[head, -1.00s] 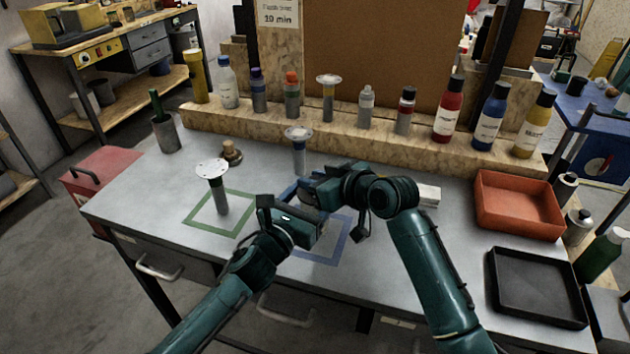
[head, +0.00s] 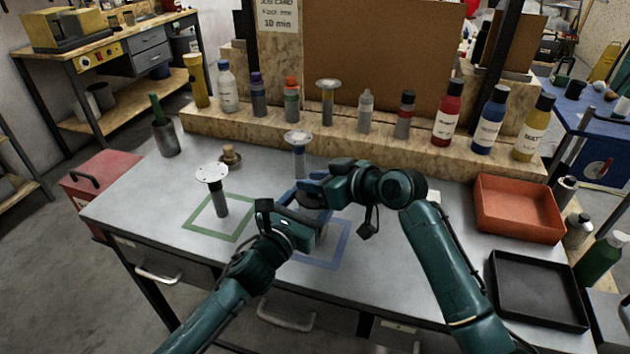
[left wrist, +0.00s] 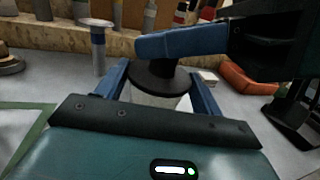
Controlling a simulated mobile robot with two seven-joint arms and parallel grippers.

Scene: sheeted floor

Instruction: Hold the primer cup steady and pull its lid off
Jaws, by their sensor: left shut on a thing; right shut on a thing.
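The primer cup (left wrist: 150,101) is a pale, whitish cup in the left wrist view, between the blue fingers of my left gripper (left wrist: 160,88). Its black lid (left wrist: 158,79) has a wide brim and sits directly over the cup's mouth. I cannot tell whether a gap separates them. My left gripper is shut on the cup, seen in the head view (head: 306,214) above the blue taped square (head: 325,262). My right gripper (head: 312,190) is shut on the lid from above; its blue finger shows in the left wrist view (left wrist: 180,42). In the head view, the arms mostly hide the cup.
Two round-topped stands are nearby, one in the green square (head: 219,203) and one behind my grippers (head: 299,158). A wooden shelf (head: 400,155) with bottles closes off the back. An orange tray (head: 518,232) and a black tray (head: 540,318) are at the right.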

